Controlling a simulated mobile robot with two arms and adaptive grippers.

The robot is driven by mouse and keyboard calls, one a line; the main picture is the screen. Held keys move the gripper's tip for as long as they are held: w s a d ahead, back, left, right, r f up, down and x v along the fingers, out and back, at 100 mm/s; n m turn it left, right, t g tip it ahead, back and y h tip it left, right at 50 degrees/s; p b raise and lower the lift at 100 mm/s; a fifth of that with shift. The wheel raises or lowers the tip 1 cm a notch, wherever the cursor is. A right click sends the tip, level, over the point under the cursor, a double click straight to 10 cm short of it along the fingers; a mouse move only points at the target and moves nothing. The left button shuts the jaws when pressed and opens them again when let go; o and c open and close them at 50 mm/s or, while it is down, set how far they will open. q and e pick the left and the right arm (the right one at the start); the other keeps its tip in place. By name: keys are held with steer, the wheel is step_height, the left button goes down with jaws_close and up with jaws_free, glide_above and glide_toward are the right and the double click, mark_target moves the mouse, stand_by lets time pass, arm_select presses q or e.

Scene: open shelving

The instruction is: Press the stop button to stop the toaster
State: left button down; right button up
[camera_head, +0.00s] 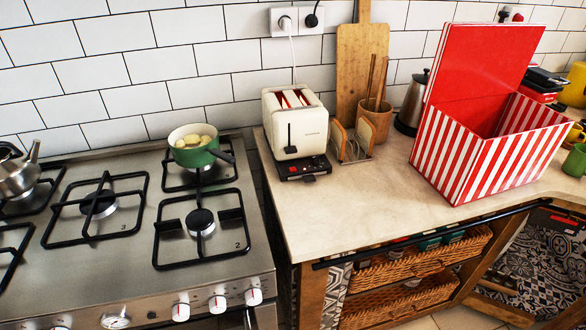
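A cream toaster (308,136) stands on the counter right of the stove, against the tiled wall. Reddish-orange shows in its two top slots. Its front has a dark vertical lever track (289,136), with the lever seemingly near the bottom. A dark control strip (303,168) with small buttons and a red spot juts from its lower front. The buttons are too small to tell which one is stop. Neither of my grippers is in view, and nothing touches the toaster.
A green pot (196,156) sits on the stove, left of the toaster. A toast rack (351,143), cutting board (358,70) and utensil cup (375,117) stand close on its right. An open red-and-white striped box (489,154) is farther right. The counter (345,205) before the toaster is clear.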

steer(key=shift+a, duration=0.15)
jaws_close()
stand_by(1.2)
